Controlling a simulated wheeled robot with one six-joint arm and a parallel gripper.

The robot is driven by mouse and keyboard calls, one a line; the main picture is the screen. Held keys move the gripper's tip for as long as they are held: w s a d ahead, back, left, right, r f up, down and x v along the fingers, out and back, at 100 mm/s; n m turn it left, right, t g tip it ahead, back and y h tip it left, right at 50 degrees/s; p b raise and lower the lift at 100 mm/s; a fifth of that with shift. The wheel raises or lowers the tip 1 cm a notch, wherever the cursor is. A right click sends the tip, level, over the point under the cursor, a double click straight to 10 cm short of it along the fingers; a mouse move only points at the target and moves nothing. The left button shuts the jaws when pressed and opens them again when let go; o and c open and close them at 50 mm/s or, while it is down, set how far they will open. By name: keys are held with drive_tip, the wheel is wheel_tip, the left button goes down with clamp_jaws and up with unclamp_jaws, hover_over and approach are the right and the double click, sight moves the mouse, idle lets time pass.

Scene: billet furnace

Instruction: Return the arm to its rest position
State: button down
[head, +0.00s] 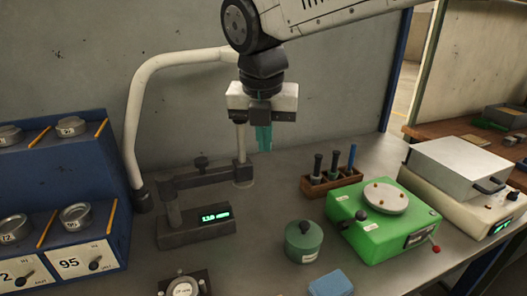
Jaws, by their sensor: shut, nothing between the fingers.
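My gripper (264,138) hangs from the arm at the upper middle of the head view, pointing down. Its teal fingers are shut with nothing between them. It is above the bench, in front of a grey post stand (210,175) with a side arm, and touches nothing that I can see. The arm comes in from the upper right.
A white curved pipe (140,100) rises at left beside a blue rack (65,190) with round tins. A green device (385,222), a wooden tool holder (330,182), a green pot (303,241) and a white box device (460,170) stand on the bench. A grey wall is behind.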

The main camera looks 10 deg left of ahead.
drive_tip(key=shift+r, duration=0.2)
drive_tip(key=s+d+f+m, duration=0.3)
drive_tip(key=s+d+m, duration=0.3)
drive_tip(key=d+m, duration=0.4)
drive_tip(key=s+d+f+m+g, duration=0.1)
drive_tip(key=s+d+f+m, duration=0.1)
drive_tip(key=s+d+m, duration=0.5)
drive_tip(key=s+d+f+m, duration=0.3)
drive_tip(key=s+d+m, duration=0.4)
drive_tip(key=d+m, duration=0.7)
drive_tip(key=m, duration=0.4)
drive_tip(key=shift+d+f+m, duration=0.15)
drive_tip(key=shift+f+m, duration=0.15)
drive_tip(key=shift+s, duration=0.1)
